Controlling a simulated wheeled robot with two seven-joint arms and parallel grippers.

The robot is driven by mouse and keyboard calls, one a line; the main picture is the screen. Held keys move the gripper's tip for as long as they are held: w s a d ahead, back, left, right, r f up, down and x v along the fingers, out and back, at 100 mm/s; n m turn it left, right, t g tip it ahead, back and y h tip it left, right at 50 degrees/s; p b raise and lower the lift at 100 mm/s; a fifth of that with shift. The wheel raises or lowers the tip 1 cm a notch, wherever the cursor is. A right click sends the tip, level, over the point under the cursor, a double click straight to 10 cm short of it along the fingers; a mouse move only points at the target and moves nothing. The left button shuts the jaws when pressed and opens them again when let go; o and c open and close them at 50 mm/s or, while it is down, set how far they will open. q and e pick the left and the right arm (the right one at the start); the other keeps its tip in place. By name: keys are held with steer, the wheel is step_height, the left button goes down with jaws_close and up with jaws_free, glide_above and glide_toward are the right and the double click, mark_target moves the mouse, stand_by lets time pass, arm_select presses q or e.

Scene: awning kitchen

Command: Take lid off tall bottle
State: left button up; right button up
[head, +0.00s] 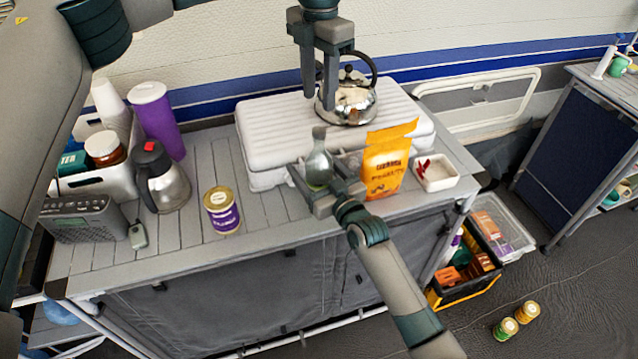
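A tall grey-green glass bottle (318,168) with a narrow neck and a grey lid (319,133) stands upright near the middle of the counter. My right gripper (322,180) reaches in from the lower right, with a finger against each side of the bottle's body; it looks shut on it. My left gripper (319,92) points down from the top, above the bottle and apart from its lid. Its fingers have a gap between them and hold nothing visible.
A steel kettle (348,100) stands on a white ribbed case (262,130) behind the bottle. An orange peanut bag (386,168) and a white dish (437,174) are close on the right. A purple-labelled can (222,212) stands left, with bare counter (265,215) between.

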jaws_close()
arm_select(q)
steer(key=m, duration=1.3)
steer(key=shift+m, duration=0.3)
steer(key=m, duration=0.8)
steer(key=shift+m, duration=0.4)
steer(key=m, duration=0.9)
